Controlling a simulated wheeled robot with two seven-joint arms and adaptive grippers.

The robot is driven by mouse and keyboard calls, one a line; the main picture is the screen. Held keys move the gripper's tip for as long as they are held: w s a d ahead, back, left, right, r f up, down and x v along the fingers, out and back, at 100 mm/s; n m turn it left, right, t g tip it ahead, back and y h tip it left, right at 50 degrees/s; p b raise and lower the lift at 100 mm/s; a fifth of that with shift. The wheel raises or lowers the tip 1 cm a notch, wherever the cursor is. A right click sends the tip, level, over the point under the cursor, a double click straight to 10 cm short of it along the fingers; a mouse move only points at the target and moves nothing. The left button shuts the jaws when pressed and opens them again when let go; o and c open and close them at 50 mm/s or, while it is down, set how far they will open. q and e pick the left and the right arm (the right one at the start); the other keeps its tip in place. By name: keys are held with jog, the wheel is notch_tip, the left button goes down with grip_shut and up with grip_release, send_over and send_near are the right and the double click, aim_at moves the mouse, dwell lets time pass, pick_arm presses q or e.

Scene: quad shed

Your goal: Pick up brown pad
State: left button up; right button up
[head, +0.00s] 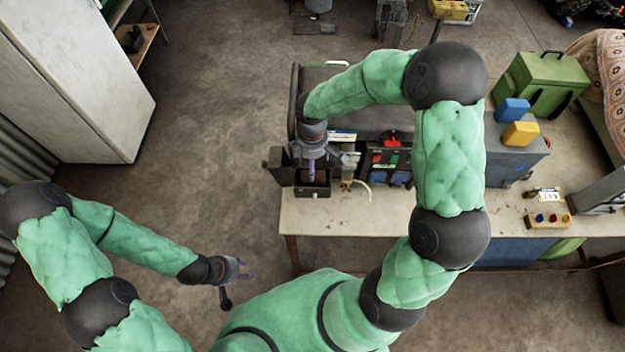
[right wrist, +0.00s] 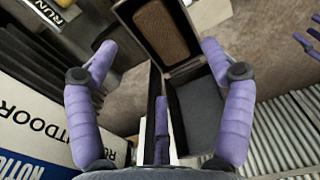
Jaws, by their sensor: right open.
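The brown pad (right wrist: 165,30) is a textured block lying in one compartment of a dark open box (right wrist: 185,72), at the top of the right wrist view. The neighbouring compartment shows a bare grey floor. The box (head: 312,191) stands at the left end of the bench in the head view. My right gripper (right wrist: 158,55) is open and empty, its purple fingers spread to either side of the box. In the head view the right gripper (head: 312,168) is over the box and hides part of it. My left gripper (head: 244,269) is open and empty, left of the bench.
A dark panel with red and green parts (head: 388,158) stands right of the box. Blue (head: 513,109) and yellow (head: 520,134) blocks sit on a grey cabinet. A green toolbox (head: 543,82) is farther back.

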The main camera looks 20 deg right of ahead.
notch_tip(320, 180, down, 5)
jog(key=shift+w+d+r, duration=0.1)
jog(key=shift+d, duration=0.05)
jog(key=c, duration=0.9)
